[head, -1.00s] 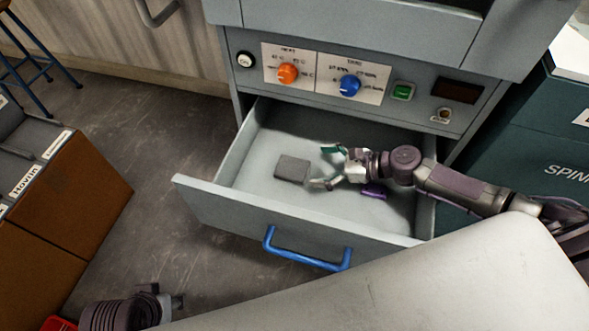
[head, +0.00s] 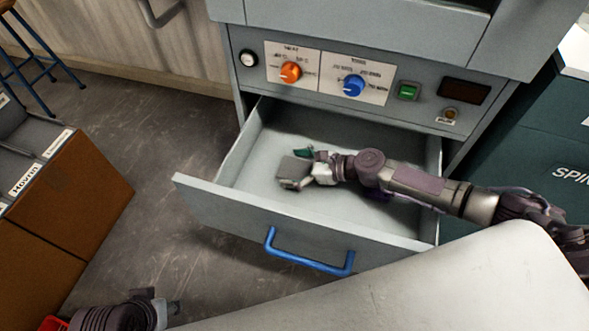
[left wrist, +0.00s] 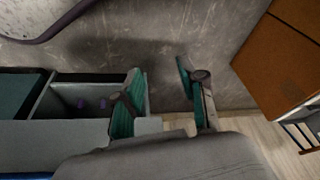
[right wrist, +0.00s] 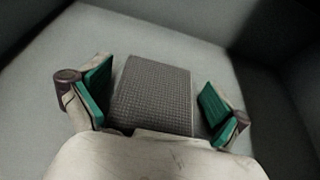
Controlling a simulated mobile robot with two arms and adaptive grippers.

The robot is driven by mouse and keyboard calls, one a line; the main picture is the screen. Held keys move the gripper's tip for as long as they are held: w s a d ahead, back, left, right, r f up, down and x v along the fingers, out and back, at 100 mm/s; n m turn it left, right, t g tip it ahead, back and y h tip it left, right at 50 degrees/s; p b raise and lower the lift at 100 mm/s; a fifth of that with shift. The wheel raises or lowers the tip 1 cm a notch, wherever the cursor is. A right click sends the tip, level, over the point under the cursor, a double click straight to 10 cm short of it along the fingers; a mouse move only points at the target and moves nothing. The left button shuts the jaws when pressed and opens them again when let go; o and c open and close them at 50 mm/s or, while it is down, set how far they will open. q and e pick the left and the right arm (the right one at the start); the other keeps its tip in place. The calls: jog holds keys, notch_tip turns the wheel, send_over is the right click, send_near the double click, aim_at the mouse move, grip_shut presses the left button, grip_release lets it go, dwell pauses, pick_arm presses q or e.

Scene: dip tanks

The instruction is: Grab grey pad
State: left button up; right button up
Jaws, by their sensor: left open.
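The grey pad (head: 292,168) lies in the open drawer (head: 345,215), left of its middle. In the right wrist view the pad (right wrist: 152,95) is flat and textured, between the two green-lined fingers of my right gripper (right wrist: 155,100). Gaps show on both sides, wider at the right finger, so the gripper is open around it. In the head view my right gripper (head: 297,168) reaches in from the right and partly covers the pad. My left gripper (head: 172,308) is low at the left, outside the drawer; its fingers (left wrist: 163,98) are apart and empty in the left wrist view.
The drawer front has a blue handle (head: 308,256). Above are an orange knob (head: 290,72), a blue knob (head: 354,85) and a green switch (head: 407,91). A brown cabinet (head: 75,200) stands at left. Drawer walls surround my right gripper.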

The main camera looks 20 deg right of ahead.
jog(key=c, duration=0.7)
jog(key=shift+r, duration=0.15)
